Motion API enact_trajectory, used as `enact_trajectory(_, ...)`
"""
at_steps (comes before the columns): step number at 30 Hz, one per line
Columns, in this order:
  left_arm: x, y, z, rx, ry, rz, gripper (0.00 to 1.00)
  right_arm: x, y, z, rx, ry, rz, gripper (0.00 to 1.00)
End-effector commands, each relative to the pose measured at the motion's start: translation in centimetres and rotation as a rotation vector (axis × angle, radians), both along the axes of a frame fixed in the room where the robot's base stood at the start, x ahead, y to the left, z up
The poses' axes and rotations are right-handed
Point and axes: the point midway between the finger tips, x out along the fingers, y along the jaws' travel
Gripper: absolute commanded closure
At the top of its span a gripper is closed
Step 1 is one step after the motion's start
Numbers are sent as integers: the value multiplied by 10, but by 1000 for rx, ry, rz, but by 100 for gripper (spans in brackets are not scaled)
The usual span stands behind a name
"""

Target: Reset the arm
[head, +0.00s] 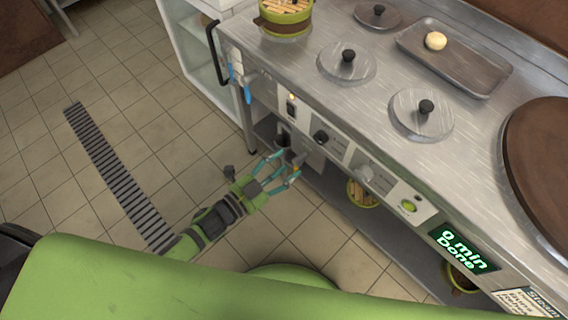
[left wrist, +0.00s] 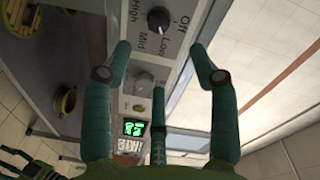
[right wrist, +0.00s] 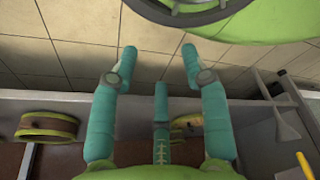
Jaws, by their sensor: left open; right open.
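My left gripper (head: 283,175) is open and empty in front of the stove's control panel. The left wrist view also shows the left gripper (left wrist: 165,60), its fingers spread toward a dark knob (left wrist: 158,19) marked Off, Low, Mid and High. A grey knob (left wrist: 143,84) sits beyond it on the panel. In the head view the grey knob (head: 368,172) is right of the gripper. My right gripper (right wrist: 158,65) is open and empty in the right wrist view, over tiled floor. I cannot make out the right gripper in the head view.
The steel counter (head: 300,45) holds several lidded pots, a tray (head: 455,58) with a pale bun (head: 435,41), and a bamboo steamer (head: 285,18). A display (head: 463,249) reads "0 min Done". Steamers (head: 362,193) sit on the lower shelf.

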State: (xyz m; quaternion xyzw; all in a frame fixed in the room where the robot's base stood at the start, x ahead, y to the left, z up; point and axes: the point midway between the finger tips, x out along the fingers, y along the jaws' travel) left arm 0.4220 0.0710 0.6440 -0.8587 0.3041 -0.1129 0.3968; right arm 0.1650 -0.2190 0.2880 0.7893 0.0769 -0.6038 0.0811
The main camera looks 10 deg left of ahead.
Motion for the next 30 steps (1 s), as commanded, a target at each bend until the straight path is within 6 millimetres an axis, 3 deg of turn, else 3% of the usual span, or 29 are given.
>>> enact_trajectory(11, 1, 4, -6, 1, 28, 17, 40, 0, 0, 3, 0, 0, 0, 54)
enact_trajectory(14, 1, 20, -31, 3, 136, 85, 40, -1, 0, 14, -1, 3, 0, 54)
enact_trajectory(17, -11, 51, -79, 1, 335, 213, 40, -6, -1, 30, -3, 15, -1, 54)
enact_trajectory(20, -44, 87, -136, -4, 579, 373, 40, -18, -3, 46, -8, 43, -3, 54)
enact_trajectory(24, -120, 126, -202, -17, 910, 591, 40, -42, -6, 64, -15, 94, -6, 54)
enact_trajectory(27, -186, 143, -233, -24, 1123, 732, 40, -58, -7, 75, -19, 124, -7, 54)
enact_trajectory(30, -248, 150, -250, -28, 1300, 849, 40, -72, -6, 84, -19, 148, -9, 54)
